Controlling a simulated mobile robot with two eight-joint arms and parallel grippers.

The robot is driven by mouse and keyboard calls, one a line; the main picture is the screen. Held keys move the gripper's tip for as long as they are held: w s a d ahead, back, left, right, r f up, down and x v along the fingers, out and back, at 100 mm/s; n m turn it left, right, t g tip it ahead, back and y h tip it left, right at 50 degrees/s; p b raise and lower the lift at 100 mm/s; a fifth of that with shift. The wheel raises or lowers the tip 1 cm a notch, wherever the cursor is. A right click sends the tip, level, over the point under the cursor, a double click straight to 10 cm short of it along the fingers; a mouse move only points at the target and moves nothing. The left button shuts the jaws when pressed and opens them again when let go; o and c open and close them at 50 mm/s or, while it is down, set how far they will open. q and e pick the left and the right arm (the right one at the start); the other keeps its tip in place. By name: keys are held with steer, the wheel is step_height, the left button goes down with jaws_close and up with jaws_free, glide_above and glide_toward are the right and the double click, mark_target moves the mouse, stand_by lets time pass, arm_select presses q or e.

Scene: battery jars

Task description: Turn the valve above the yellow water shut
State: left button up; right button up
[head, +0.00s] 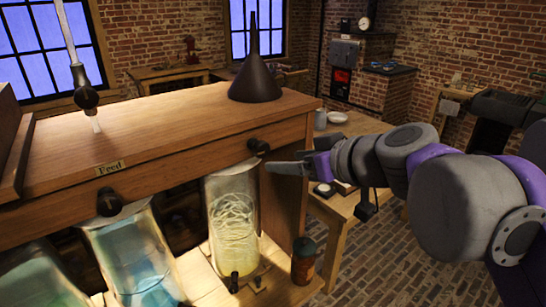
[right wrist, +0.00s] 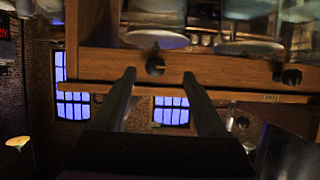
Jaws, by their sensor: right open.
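The valve above the yellow water is a dark round knob (head: 258,147) on the front board of a wooden shelf. Below it stands a glass jar of yellow water (head: 230,235) with pale strands inside. My right gripper (head: 275,167) reaches in from the right, its fingertips just by this knob. In the right wrist view, which is upside down, the knob (right wrist: 155,67) shows between the tips of my open, empty right gripper (right wrist: 159,74). I cannot tell whether they touch it. My left gripper is not in view.
Another dark knob (head: 110,203) sits above a jar of blue water (head: 130,260), near the "Feed" label (head: 111,167). A black funnel (head: 255,75) stands on the shelf top (head: 170,115). A brown bottle (head: 304,260) stands right of the yellow jar.

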mark_target(264, 148)
steer(key=x, duration=0.3)
steer(key=r+x, duration=0.1)
steer(key=x, duration=0.2)
steer(key=w+r+x, duration=0.1)
steer(key=x, duration=0.3)
steer(key=shift+w+a+b, duration=0.1)
steer(key=shift+w+b, duration=0.05)
steer(key=shift+b, duration=0.15)
steer(key=shift+r, duration=0.1)
jaws_close()
steer(key=shift+t, duration=0.3)
